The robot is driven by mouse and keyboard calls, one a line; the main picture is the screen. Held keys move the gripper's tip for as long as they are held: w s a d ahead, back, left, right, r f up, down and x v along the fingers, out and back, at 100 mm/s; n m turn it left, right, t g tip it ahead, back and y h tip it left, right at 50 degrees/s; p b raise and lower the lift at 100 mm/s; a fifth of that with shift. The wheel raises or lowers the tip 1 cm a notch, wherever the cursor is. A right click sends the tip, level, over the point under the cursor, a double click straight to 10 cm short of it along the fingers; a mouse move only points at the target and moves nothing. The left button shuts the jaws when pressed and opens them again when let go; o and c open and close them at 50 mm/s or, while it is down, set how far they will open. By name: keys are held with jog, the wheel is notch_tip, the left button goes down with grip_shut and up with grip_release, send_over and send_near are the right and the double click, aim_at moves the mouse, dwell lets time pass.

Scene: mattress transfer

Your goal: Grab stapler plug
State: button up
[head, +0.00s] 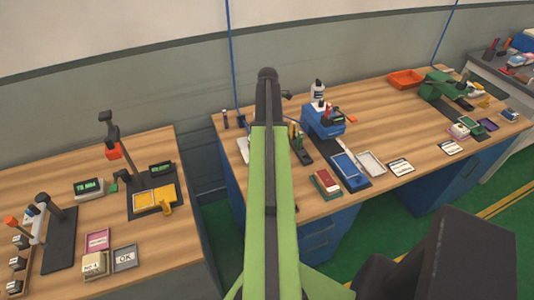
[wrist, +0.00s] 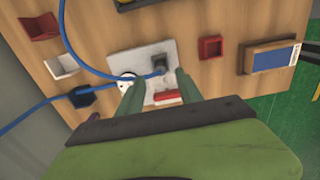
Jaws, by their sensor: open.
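In the wrist view, a dark plug (wrist: 157,63) with a blue cable sits on a light grey socket plate (wrist: 140,62). My gripper (wrist: 159,82) is open. Its two green fingers point toward the plate, one on each side below the plug, and nothing is between them in its grasp. I cannot tell whether the fingers touch the plate. A second dark blue plug-like piece (wrist: 82,97) with a blue cable lies to the left. No label shows which one belongs to the stapler. In the head view my arm hides the gripper and most of the plate (head: 243,147).
A red rocker-like part (wrist: 167,97) lies at the plate's lower edge. A red holder (wrist: 210,47) and a blue box in a tray (wrist: 272,58) are to the right. A blue device (head: 323,120) stands right of my arm on the wooden desk (head: 365,115).

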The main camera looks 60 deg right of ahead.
notch_tip(320, 180, down, 6)
jog(key=b, duration=0.5)
jog(key=shift+s+r, duration=0.1)
jog(key=shift+r, duration=0.2)
grip_shut()
